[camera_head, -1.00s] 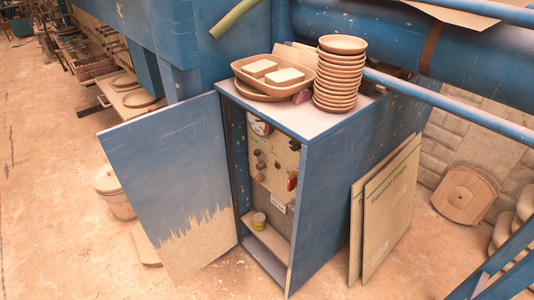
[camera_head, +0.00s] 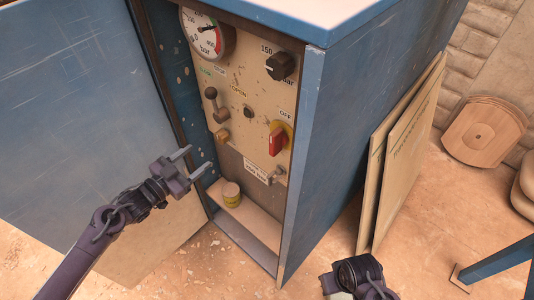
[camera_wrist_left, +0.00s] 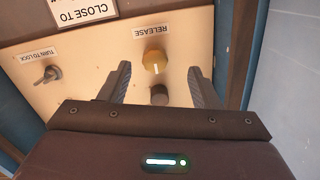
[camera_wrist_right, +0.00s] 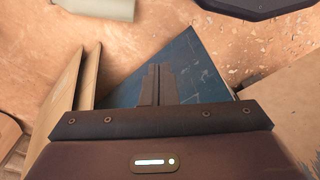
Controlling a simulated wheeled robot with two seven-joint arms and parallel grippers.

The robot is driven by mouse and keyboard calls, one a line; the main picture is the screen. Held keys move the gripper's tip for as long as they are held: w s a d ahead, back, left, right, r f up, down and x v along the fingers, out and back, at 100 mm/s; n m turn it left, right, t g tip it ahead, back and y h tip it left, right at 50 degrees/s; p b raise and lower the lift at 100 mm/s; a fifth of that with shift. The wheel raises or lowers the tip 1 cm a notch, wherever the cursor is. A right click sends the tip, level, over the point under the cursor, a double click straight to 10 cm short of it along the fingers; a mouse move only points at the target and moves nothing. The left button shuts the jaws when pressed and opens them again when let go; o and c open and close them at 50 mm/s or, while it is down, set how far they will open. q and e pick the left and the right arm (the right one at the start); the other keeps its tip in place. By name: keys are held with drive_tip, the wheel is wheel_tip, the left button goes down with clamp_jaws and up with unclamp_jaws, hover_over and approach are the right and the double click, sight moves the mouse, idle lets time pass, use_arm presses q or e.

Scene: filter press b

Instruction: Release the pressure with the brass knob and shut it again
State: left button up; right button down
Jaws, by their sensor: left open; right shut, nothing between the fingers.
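The brass knob (camera_head: 222,136) sits low on the left of the cream control panel (camera_head: 240,80) inside the open blue cabinet. In the left wrist view, the brass knob (camera_wrist_left: 154,60), with a pale index line, is beside the label "RELEASE". My left gripper (camera_head: 198,160) is open in front of the panel's lower left. In its wrist view the knob appears between the fingers, ahead of their tips; I see no contact. A round gauge (camera_head: 207,35) marked "bar" is at the panel's top left. My right gripper (camera_wrist_right: 158,82) is shut and empty, outside the cabinet.
The open door (camera_head: 70,100) stands left of my left gripper. Boards (camera_head: 405,150) lean right.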

sight(218, 140)
use_arm(q)
drive_tip(key=shift+m+h, duration=0.4)
drive_tip(key=shift+h, duration=0.1)
drive_tip(key=x, duration=0.5)
drive_tip(key=r+b+x, duration=0.1)
drive_tip(key=x, duration=0.2)
drive_tip(key=shift+d+r, duration=0.1)
drive_tip(key=shift+d, duration=0.35)
use_arm(e)
wheel_tip(218, 140, up, 4)
drive_tip(key=shift+s+a+r, duration=0.1)
drive_tip(key=shift+s+r, duration=0.05)
drive_tip(key=shift+r, duration=0.1)
use_arm(q)
drive_tip(key=c, duration=1)
